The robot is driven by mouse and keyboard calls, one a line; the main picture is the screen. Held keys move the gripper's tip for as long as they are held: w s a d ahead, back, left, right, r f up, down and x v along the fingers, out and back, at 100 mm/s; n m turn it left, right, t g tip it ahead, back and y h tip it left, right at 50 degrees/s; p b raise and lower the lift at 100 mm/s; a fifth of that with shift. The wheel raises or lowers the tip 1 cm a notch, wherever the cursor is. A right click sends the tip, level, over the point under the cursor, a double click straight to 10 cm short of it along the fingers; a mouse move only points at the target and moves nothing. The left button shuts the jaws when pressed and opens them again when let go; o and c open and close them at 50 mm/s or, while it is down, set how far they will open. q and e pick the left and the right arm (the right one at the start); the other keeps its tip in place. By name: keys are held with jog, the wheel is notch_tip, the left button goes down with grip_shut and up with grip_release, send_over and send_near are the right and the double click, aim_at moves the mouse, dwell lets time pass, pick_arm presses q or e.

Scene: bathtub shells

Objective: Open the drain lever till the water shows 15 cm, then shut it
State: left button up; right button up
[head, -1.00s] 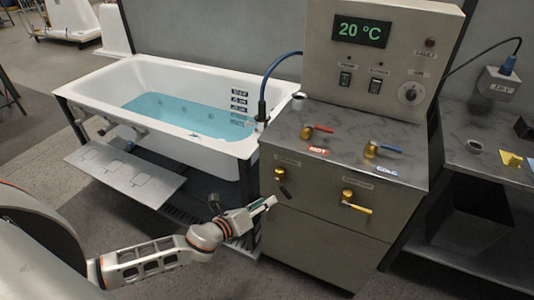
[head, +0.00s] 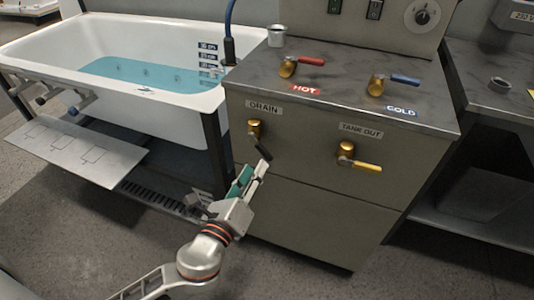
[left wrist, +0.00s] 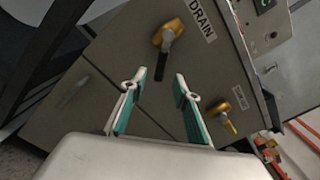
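The drain lever (head: 256,132) has a brass body and a black handle, on the grey cabinet front under the DRAIN label. Its handle slants down to the right. My left gripper (head: 254,172) is open and empty, just below the handle. In the left wrist view the drain lever (left wrist: 168,36) lies ahead of the spread fingertips (left wrist: 155,79), apart from them, with its black handle pointing down between them. The blue water (head: 150,75) stands in the white bathtub (head: 60,42). The level scale (head: 208,58) is on its inner wall; the waterline is near its lower marks. My right gripper is out of view.
The yellow-handled TANK OUT lever (head: 358,160) is right of the drain lever. Red HOT lever (head: 298,62) and blue COLD lever (head: 390,82) sit on the countertop. A metal cup (head: 276,36) stands near the tub. The floor before the cabinet is clear.

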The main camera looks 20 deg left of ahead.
aim_at(263, 154)
pick_arm(q)
jog(key=shift+w+d+r+b, duration=0.1)
jog(key=shift+w+b, duration=0.05)
jog(key=shift+w, duration=1.8)
jog(key=shift+w+d+b, duration=0.1)
jog(key=shift+w+b, duration=0.05)
jog(key=shift+w, duration=1.75)
jog(key=shift+c, duration=0.5)
grip_shut()
